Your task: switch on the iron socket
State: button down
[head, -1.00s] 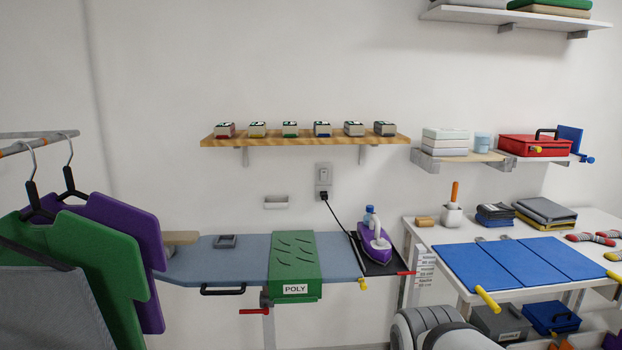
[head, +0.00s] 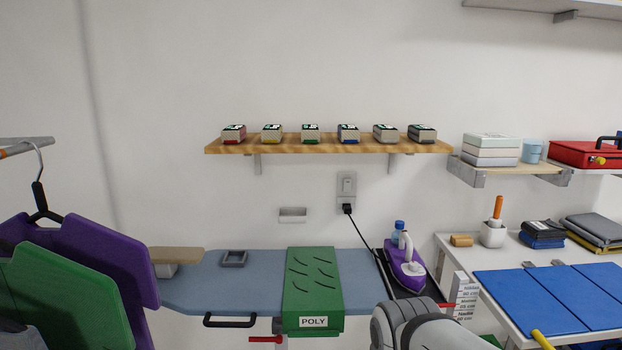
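The iron socket (head: 346,186) is a grey plate on the wall below the wooden shelf, with a rocker switch in its upper half. Whether the switch is on or off is too small to tell. A black plug (head: 347,209) sits in its lower part, and a black cord runs down right to the iron. The purple and white iron (head: 404,264) rests on a dark mat at the right end of the ironing board. Part of my arm shows at the bottom, right of centre. My gripper is not in view.
The blue ironing board (head: 200,284) with a green cloth marked POLY (head: 313,282) stands below the socket. A wooden shelf (head: 325,145) with several small blocks hangs above. Hanging garments (head: 95,255) fill the left. A table with blue panels (head: 530,300) is at right.

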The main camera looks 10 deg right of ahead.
aim_at(347, 183)
jog(key=z, duration=0.05)
jog(key=i, duration=1.1)
jog(key=z, duration=0.6)
